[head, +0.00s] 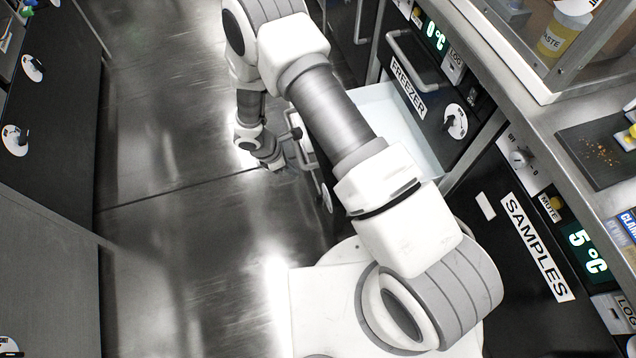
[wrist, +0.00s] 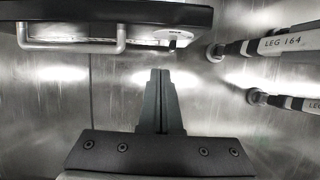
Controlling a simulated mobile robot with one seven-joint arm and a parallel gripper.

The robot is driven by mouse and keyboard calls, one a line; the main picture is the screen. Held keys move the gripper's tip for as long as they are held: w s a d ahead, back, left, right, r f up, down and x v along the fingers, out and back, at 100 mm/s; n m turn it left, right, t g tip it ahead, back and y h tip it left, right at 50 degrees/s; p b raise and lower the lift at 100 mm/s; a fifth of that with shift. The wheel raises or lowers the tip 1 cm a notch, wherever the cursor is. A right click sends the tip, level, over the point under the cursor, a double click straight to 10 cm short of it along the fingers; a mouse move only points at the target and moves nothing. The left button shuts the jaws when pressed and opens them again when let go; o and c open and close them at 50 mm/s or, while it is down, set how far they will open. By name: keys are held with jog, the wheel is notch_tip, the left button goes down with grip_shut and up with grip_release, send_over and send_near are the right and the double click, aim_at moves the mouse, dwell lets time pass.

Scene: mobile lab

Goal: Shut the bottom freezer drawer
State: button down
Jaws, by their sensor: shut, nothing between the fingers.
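The freezer drawer (head: 412,125) is pulled out, and its pale inside shows below the panel labelled FREEZER in the head view. My arm hides much of it. Its dark front with a bar handle (wrist: 75,47) spans the upper left of the wrist view, with a round white-plated knob beside the handle. My gripper (wrist: 160,73) is shut and empty, its fingers pointing toward the steel floor, below and apart from the handle in the wrist view. In the head view my gripper (head: 288,167) is small, near the drawer's front.
A black SAMPLES front (head: 537,245) stands right of the freezer, below a steel counter. Dark cabinets (head: 45,120) line the left side. The steel floor (head: 185,150) between is clear.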

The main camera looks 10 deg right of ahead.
jog(key=f, duration=0.2)
jog(key=b, duration=0.5)
send_over(325, 187)
jog(key=a, duration=0.2)
notch_tip(325, 187, down, 8)
jog(key=shift+s+a+f, duration=0.2)
jog(key=shift+f, duration=0.05)
jog(key=shift+d+p, duration=0.1)
jog(key=shift+p, duration=0.2)
jog(key=w+d, duration=0.3)
jog(key=d, duration=1.3)
jog(key=w+d, duration=0.3)
jog(key=d, duration=1.4)
jog(key=shift+w+b, duration=0.35)
jog(key=shift+b, duration=0.05)
